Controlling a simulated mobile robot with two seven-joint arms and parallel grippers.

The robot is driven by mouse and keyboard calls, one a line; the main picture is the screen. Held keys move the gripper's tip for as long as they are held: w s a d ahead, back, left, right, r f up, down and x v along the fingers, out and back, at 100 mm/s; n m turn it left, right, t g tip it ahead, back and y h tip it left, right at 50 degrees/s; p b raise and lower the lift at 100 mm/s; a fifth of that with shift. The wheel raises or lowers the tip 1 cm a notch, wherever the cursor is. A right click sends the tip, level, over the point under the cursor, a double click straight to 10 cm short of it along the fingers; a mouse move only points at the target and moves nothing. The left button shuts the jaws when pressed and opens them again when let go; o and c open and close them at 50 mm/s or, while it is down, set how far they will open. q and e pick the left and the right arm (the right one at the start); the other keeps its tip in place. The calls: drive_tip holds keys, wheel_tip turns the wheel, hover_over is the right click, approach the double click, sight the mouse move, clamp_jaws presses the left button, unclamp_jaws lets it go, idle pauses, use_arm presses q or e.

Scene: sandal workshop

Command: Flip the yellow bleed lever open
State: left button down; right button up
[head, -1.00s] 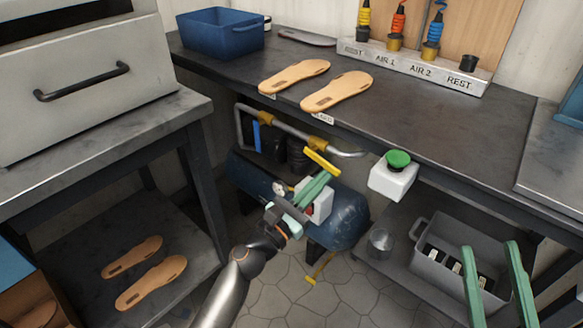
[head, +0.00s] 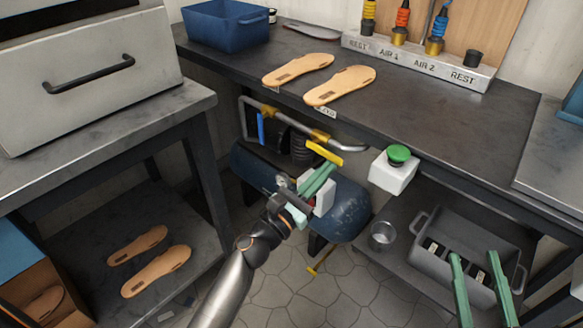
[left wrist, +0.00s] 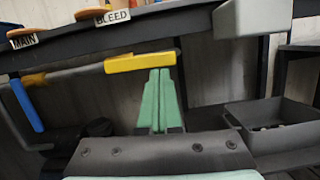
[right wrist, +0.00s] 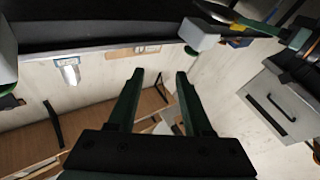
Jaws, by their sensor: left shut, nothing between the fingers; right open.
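The yellow bleed lever (head: 324,153) lies along the pipe above the blue compressor tank; in the left wrist view it is a near-horizontal yellow bar (left wrist: 140,62) below the BLEED tag (left wrist: 113,17). My left gripper (head: 329,168) is shut and empty, its green fingers pointing up at the lever's right part from below. In the left wrist view its fingertips (left wrist: 160,72) come right up to the lever's lower edge; I cannot tell whether they touch. My right gripper (head: 482,258) is open and empty in front of the grey crate; its fingers also show in the right wrist view (right wrist: 160,77).
A blue lever (head: 260,128) hangs down on the pipe to the left, under the MAIN tag (left wrist: 22,42). A white box with a green button (head: 398,153) hangs under the bench edge to the right. The blue tank (head: 345,213) is below. A grey crate (head: 455,230) stands lower right.

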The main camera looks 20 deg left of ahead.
use_arm(q)
drive_tip(key=b+v, duration=0.4)
drive_tip(key=v, duration=0.8)
drive_tip(key=shift+s, duration=0.25)
use_arm(e)
drive_tip(key=s+a+r+n+t+y, duration=0.1)
drive_tip(key=s+r+n+t+y, duration=0.1)
drive_tip(key=s+r+n+y, duration=0.4)
wheel_tip(320, 180, up, 3)
drive_tip(key=shift+s+a+r+y, duration=0.2)
drive_tip(key=shift+s+y, duration=0.05)
drive_tip(key=shift+y, duration=0.85)
use_arm(q)
drive_tip(key=shift+a, duration=0.1)
